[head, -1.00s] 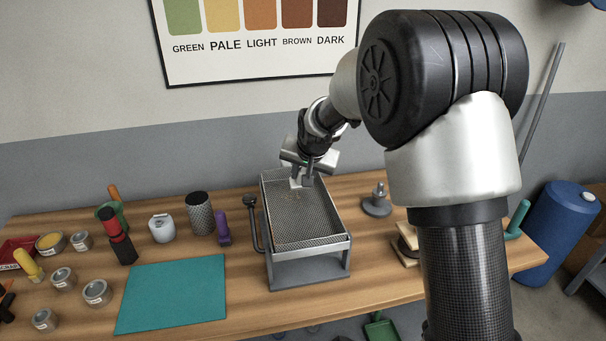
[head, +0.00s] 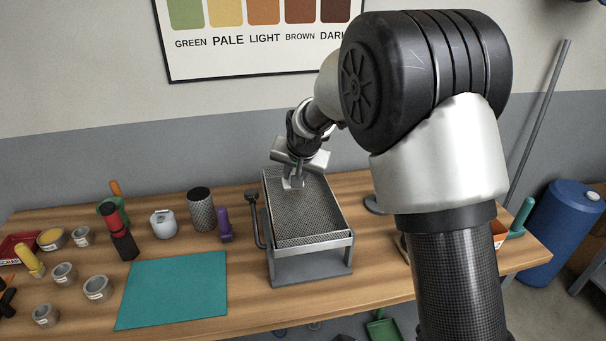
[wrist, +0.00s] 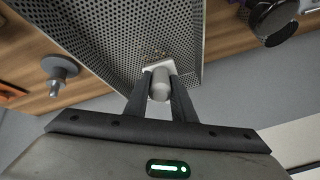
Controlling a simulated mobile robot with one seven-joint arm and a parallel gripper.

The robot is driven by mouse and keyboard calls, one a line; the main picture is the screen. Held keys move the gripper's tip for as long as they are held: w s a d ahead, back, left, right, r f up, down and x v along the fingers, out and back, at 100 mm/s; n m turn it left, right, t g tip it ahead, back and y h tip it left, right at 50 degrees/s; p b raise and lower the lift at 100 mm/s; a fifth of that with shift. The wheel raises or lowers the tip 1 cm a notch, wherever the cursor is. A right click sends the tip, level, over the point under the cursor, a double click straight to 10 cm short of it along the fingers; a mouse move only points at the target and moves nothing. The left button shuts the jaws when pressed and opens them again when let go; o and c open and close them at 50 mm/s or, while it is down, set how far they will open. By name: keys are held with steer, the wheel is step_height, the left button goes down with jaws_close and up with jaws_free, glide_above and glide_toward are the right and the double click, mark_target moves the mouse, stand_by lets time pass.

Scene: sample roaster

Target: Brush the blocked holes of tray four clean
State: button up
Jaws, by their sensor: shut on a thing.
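The perforated metal tray (head: 312,215) lies on a grey stand on the bench. It also fills the upper part of the wrist view (wrist: 125,35). My gripper (head: 293,181) is over its far end. In the wrist view my gripper (wrist: 160,88) is shut on the grey rounded handle of a brush (wrist: 160,84) with a pale head. The head is at the tray's mesh near one edge; whether it touches is unclear. A few small brown bits (wrist: 158,56) show beside the head. The holes under the head are hidden. No tray number is readable.
A teal mat (head: 172,290) lies left of the stand. A purple-handled tool (head: 224,225), a mesh cylinder (head: 200,209) and several tins stand further left. A small grey pedestal (wrist: 60,75) stands beside the tray. My arm hides part of the bench's right side.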

steer(key=shift+s+a+f, duration=0.1)
steer(key=shift+s+a, duration=0.15)
steer(key=shift+a, duration=0.5)
steer(key=shift+s+a, duration=0.2)
steer(key=shift+a, duration=0.5)
steer(key=shift+s+a+f, duration=0.1)
steer(key=shift+s+a, duration=0.15)
steer(key=shift+a, duration=0.5)
steer(key=shift+s+d+b, duration=0.2)
steer(key=shift+s+b, duration=0.35)
steer(key=shift+s, duration=0.15)
steer(key=shift+w+d+r+b, duration=0.1)
steer(key=shift+w+d, duration=0.1)
steer(key=shift+d, duration=0.45)
steer(key=shift+w+d+r+b, duration=0.1)
steer(key=shift+w+d, duration=0.05)
steer(key=shift+d, duration=0.45)
steer(key=shift+w+d+b, duration=0.1)
steer(key=shift+w+d, duration=0.1)
steer(key=shift+d, duration=0.45)
